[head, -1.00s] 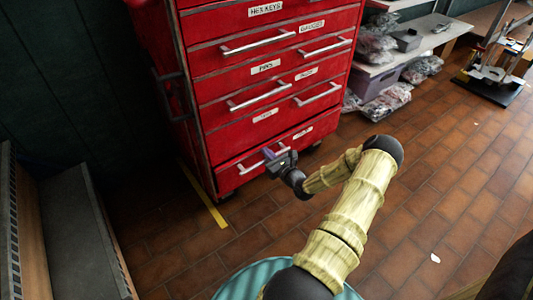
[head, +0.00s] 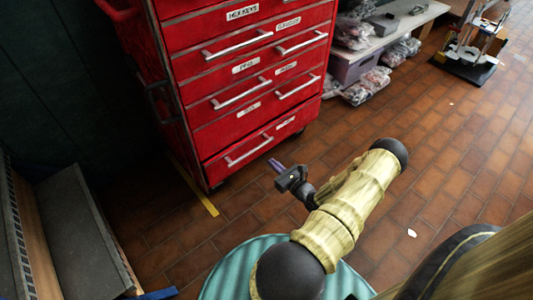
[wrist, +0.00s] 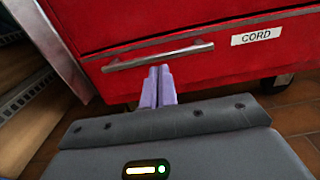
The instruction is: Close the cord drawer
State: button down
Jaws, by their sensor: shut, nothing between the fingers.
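The cord drawer (head: 225,168) is the bottom drawer of the red cabinet, with a long silver bar handle (head: 248,150). Its front looks about flush with the cabinet in the head view; I cannot tell whether a small gap is left. In the wrist view the red drawer front (wrist: 190,22) carries a white CORD label (wrist: 256,36) right of the handle (wrist: 158,57). My gripper (head: 275,164) has purple fingers, shut together and empty. It is in front of the drawer, apart from it in the head view. In the wrist view the fingertips (wrist: 159,69) appear just below the handle.
The red cabinet (head: 178,75) has several more drawers above, all looking shut. A low bench (head: 415,20) with bagged items stands at back right. A grey-topped unit (head: 75,225) is at left. Yellow tape (head: 197,190) marks the floor. Brick floor at right is mostly clear.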

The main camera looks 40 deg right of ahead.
jog(key=shift+s, duration=0.45)
jog(key=s+a+r+n+g+y+p, duration=0.1)
jog(key=a+r+n+g+y+p, duration=0.1)
jog(key=a+r+n+g+y, duration=0.6)
jog(key=a+r+n+g+y+p, duration=0.3)
jog(key=a+r+n+g, duration=0.45)
jog(key=a+n, duration=0.6)
jog(key=s+a+r+n+h+p, duration=0.1)
jog(key=s+a+r+n+h, duration=0.1)
jog(key=r, duration=0.5)
jog(key=s+a+r+n+h+p, duration=0.2)
jog(key=a+r+n+h, duration=0.1)
jog(key=r+n+h, duration=0.2)
jog(key=s+a+r+n+h+p, duration=0.2)
jog(key=a+r+n+h, duration=0.1)
jog(key=r+n, duration=0.4)
notch_tip(320, 180, up, 3)
jog(key=shift+h, duration=0.5)
jog(key=shift+n, duration=0.25)
